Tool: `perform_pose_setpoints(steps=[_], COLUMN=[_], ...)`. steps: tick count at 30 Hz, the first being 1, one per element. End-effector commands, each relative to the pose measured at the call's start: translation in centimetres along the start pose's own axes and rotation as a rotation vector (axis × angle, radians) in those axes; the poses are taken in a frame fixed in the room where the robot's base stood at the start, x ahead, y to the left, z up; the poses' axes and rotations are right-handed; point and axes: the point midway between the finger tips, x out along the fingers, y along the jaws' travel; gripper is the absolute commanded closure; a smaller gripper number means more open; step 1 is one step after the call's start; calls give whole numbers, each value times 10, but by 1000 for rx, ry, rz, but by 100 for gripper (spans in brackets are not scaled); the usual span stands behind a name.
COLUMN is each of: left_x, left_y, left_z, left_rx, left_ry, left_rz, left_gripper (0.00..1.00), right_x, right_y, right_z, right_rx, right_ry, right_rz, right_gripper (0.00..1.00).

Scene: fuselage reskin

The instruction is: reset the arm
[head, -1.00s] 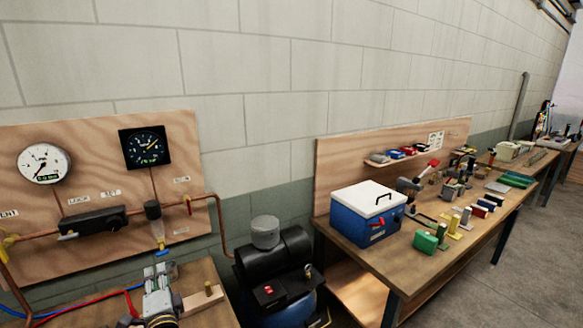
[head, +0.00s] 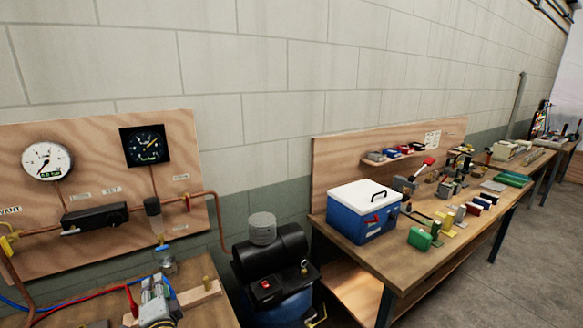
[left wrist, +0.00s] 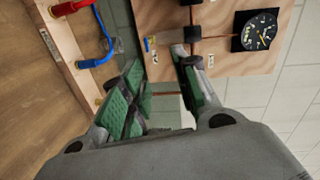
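My left gripper (head: 153,288) is low at the left in the head view, above the near bench. Its green-padded fingers stand apart in the left wrist view (left wrist: 158,75), with nothing held between them. Beyond its fingertips is a small round metal fitting (head: 168,265). My right gripper is not in view.
A wooden panel (head: 100,240) with a white gauge (head: 47,161), a dark gauge (head: 145,146) and copper piping stands behind the near bench. A black compressor (head: 272,260) is right of it. A workbench (head: 350,245) carries a blue cooler (head: 364,212) and several tools.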

Motion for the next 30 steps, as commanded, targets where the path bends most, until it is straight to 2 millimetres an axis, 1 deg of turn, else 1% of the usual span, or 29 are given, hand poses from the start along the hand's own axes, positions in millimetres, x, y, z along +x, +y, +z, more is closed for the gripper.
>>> perform_pose_setpoints(steps=[5, 8, 11, 14, 20, 24, 27, 30], left_x=[-7, -13, -23, -37, -75, -108, -134, -155], left_y=[16, 30, 48, 71, 114, 142, 159, 171], left_z=[7, 12, 17, 22, 28, 29, 30, 30], left_rx=[-85, -147, -228, -321, -487, -580, -633, -666], left_ry=[-17, -32, -55, -87, -161, -224, -272, -312], left_rz=[74, 134, 217, 321, 541, 701, 811, 897], left_gripper=[70, 70, 70, 70, 70, 70, 70, 70], right_x=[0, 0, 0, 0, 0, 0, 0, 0], right_y=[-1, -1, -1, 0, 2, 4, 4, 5], right_z=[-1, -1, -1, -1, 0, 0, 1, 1], right_rx=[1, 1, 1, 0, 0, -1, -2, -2], right_ry=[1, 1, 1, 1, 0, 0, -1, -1], right_rz=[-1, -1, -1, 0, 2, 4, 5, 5], right_gripper=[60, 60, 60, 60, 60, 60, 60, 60])
